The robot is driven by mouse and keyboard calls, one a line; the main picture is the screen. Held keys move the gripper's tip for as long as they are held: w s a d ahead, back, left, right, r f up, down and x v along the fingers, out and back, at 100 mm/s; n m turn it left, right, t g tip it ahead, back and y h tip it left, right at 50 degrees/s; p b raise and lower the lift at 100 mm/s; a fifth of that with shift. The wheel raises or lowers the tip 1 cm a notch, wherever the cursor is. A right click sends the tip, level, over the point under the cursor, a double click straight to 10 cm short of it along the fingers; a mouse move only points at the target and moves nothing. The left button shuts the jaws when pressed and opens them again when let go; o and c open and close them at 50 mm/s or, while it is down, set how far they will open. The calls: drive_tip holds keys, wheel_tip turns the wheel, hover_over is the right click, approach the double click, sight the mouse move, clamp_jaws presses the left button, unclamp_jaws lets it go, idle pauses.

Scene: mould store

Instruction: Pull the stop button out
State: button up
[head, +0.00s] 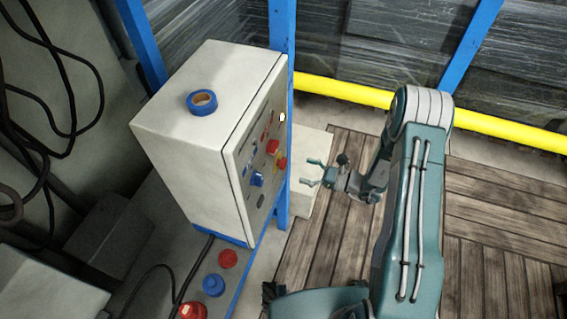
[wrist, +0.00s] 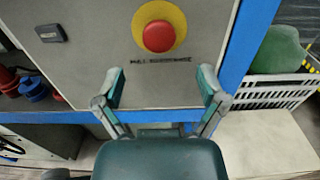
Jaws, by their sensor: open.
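The stop button (wrist: 158,36) is a round red knob on a yellow disc, with a line of dark lettering below it. It sits on the grey front panel of a control cabinet (head: 183,105). In the head view the panel is seen edge-on, and its red and yellow parts are small. My gripper (head: 313,172) is open and empty, to the right of the panel with a gap between. In the wrist view my gripper (wrist: 161,84) has its two fingers spread wide, below the button in the picture. Neither finger touches the button.
A blue and tan tape roll (head: 202,102) lies on the cabinet top. A blue post (head: 282,205) stands beside the panel. A yellow rail (head: 343,90) runs behind. A white crate (wrist: 262,93) shows at right in the wrist view. The plank floor (head: 495,205) is open at right.

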sight(283, 164)
drive_tip(key=x, duration=0.7)
drive_tip(key=shift+a, duration=0.25)
